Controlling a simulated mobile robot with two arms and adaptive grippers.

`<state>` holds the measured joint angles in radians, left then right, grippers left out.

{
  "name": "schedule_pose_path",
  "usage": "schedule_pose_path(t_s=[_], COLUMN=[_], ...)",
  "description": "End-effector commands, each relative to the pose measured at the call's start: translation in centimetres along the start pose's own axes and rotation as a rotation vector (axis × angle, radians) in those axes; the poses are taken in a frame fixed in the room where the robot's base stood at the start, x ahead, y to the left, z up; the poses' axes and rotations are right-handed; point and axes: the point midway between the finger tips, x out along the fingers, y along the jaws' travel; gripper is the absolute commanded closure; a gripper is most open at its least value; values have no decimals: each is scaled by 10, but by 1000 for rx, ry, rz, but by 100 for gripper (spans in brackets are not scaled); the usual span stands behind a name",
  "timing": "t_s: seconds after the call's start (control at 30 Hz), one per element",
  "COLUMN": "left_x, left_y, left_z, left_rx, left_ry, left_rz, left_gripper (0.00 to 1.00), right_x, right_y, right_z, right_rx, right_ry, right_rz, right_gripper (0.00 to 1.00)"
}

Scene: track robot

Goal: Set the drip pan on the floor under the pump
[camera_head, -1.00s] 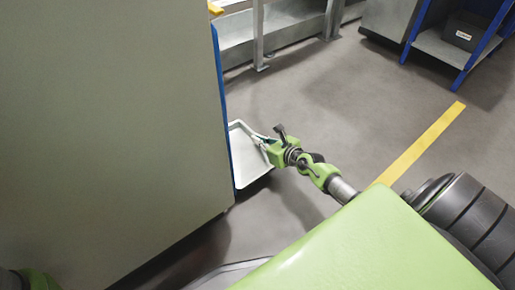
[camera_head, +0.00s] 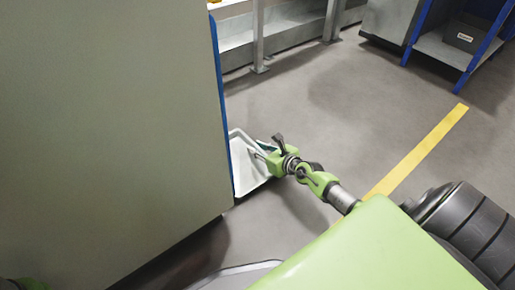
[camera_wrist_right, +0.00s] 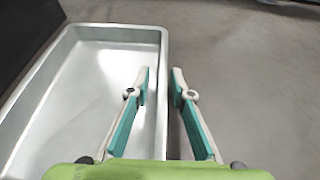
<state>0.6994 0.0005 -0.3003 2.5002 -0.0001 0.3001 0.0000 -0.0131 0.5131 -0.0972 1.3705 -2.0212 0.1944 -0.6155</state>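The drip pan (camera_head: 246,180) is a pale metal tray beside the lower right edge of a large grey panel, which hides part of it. It looks tilted, and I cannot tell whether it touches the floor. My right gripper (camera_head: 262,150) is at its right side. The pan is empty. I cannot make out the pump. My left gripper is out of view.
The large grey panel (camera_head: 110,130) with a blue edge fills the left side. A metal rail frame (camera_head: 259,40) stands at the back. A blue-framed shelf (camera_head: 440,48) with a dark box (camera_head: 466,36) is at upper right. A yellow floor line (camera_head: 420,150) crosses open grey floor.

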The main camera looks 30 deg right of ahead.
Motion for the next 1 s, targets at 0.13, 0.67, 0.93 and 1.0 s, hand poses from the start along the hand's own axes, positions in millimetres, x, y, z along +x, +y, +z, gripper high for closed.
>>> schedule_pose_path(t_s=[0.13,0.67,0.93,1.0], left_x=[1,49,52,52], left_y=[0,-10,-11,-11], left_z=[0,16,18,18], left_rx=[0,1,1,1], left_ry=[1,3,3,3], left_rz=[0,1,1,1], left_gripper=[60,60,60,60], right_x=[-1,-100,-121,-122], right_y=[0,0,0,0], right_z=[2,4,2,2], right_rx=[0,-4,-1,0], right_ry=[0,5,1,1], right_rz=[0,0,-1,-1], right_gripper=[79,79,79,79])
